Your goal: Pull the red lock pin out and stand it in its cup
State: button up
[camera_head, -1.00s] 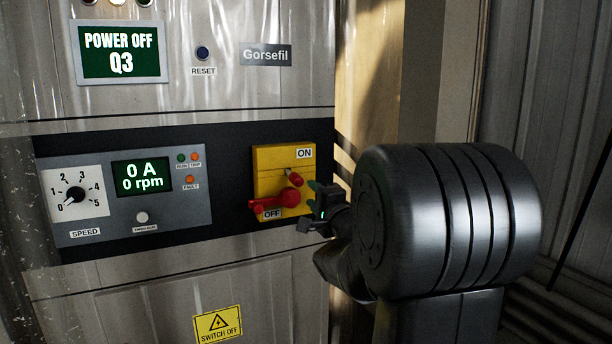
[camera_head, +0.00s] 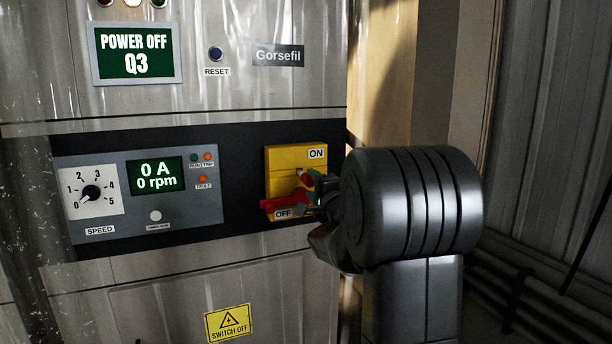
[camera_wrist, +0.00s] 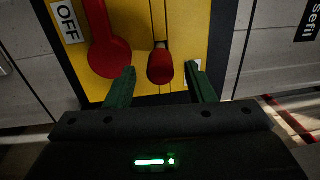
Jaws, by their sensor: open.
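The red lock pin (camera_wrist: 160,66) stands out from the yellow switch plate (camera_wrist: 180,20). In the wrist view its rounded end lies between the two green fingertips of my gripper (camera_wrist: 162,74), with a gap on each side. My gripper is open and holds nothing. In the head view my gripper (camera_head: 316,191) is at the right side of the switch, and the pin (camera_head: 306,180) shows just above the red handle. The red switch handle (camera_wrist: 107,52) is left of the pin in the wrist view, beside the OFF label. The cup is not in view.
The red handle (camera_head: 284,203) is close beside the fingers and points left at OFF in the head view. A grey speed panel (camera_head: 130,215) is to the left on the cabinet. The display (camera_head: 136,53) reads POWER OFF Q3. A wooden post (camera_head: 385,80) stands at the right.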

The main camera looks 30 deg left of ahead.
jog(key=shift+x, duration=0.8)
jog(key=shift+p, duration=0.5)
dwell(0.4)
grip_shut()
jog(key=shift+d, duration=0.1)
jog(key=shift+b+v, duration=0.3)
jog(key=shift+v, duration=2.6)
